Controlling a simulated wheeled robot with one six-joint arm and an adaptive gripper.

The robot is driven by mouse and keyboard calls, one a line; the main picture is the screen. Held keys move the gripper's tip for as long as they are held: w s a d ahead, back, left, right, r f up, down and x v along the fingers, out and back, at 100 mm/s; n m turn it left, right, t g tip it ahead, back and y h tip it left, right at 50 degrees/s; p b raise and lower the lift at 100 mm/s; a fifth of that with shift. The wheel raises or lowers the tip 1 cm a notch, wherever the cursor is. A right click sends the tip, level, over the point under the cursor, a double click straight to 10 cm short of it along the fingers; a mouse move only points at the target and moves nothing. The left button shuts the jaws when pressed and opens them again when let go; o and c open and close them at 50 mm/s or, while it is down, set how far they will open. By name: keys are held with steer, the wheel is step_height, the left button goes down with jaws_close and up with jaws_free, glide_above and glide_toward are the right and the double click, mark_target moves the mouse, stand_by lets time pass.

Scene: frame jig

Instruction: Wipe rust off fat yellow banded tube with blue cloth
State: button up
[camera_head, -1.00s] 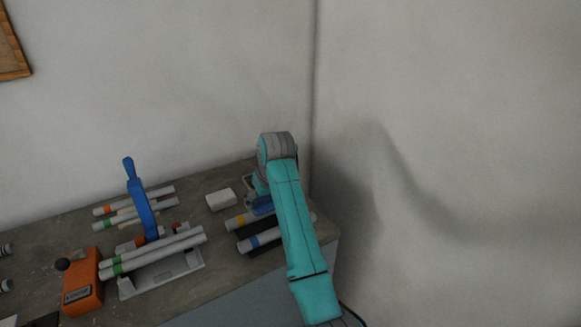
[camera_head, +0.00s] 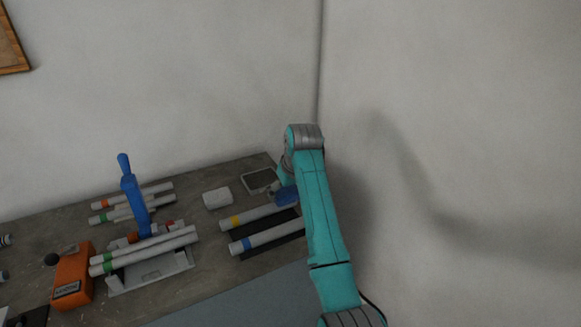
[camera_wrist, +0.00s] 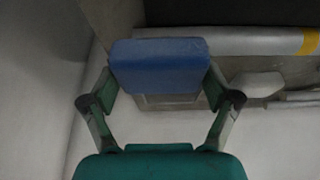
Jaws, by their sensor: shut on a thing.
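The yellow banded tube (camera_head: 256,214) is pale grey and thick, and lies on a dark mat at the right of the bench. Its yellow band is near its left end in the head view. The tube also shows in the wrist view (camera_wrist: 255,42), running behind the cloth. My gripper (camera_wrist: 160,78) is shut on the blue cloth (camera_wrist: 160,62), a folded pad. In the head view the cloth (camera_head: 287,195) is at the tube's right end. I cannot tell whether it touches the tube. The right end is partly hidden by cloth and arm, and no rust can be made out.
A blue banded tube (camera_head: 265,237) lies parallel in front. A white block (camera_head: 217,198) and a grey square tray (camera_head: 257,180) are behind. At left are a jig with a blue lever (camera_head: 134,200), several banded tubes and an orange box (camera_head: 73,278). Walls stand close behind and right.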

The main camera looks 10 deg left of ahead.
steer(key=shift+a+r, duration=0.2)
steer(key=shift+r, duration=0.95)
steer(key=shift+s+d+r, duration=0.1)
steer(key=shift+r, duration=2.8)
